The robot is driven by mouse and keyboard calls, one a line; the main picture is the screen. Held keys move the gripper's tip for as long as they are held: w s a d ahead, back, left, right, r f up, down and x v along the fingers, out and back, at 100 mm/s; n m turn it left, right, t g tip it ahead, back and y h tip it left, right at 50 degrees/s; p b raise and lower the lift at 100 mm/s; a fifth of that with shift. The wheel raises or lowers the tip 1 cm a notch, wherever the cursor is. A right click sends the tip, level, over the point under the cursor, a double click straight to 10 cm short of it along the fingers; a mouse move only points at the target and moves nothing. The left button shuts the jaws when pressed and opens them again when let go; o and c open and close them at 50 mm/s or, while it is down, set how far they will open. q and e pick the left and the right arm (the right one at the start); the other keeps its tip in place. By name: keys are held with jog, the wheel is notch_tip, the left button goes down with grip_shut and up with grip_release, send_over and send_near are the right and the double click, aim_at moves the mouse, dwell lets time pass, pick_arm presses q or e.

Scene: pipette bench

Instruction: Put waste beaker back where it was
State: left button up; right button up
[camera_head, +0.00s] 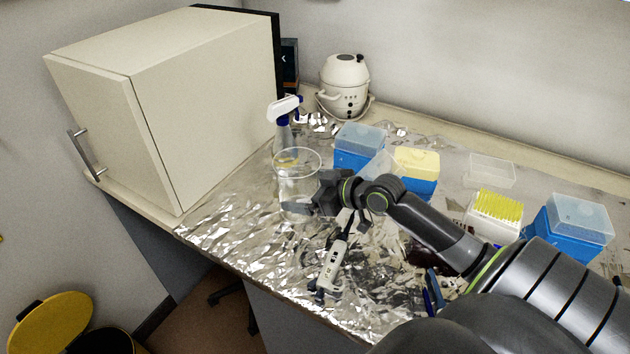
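The waste beaker (297,168) is a clear glass vessel near the middle of the foil-covered bench, upright or nearly so. My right gripper (300,207) comes in from the right with its fingers around the beaker's lower part, and looks shut on it. The gripper hides the beaker's right side. I cannot tell whether the beaker's base touches the foil. My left gripper is not in view.
A spray bottle (284,132) stands just behind the beaker. A pipette (333,268) lies in front of it. Blue tip boxes (358,148) and a yellow tip rack (497,205) stand to the right. A cream cabinet (165,110) borders the left. Foil left of the beaker is clear.

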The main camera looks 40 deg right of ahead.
jog(key=shift+s+d+r, duration=0.25)
jog(key=shift+s+r, duration=0.05)
jog(key=shift+s, duration=0.1)
jog(key=p+v, duration=0.2)
jog(key=v, duration=0.9)
jog(key=shift+p, duration=0.3)
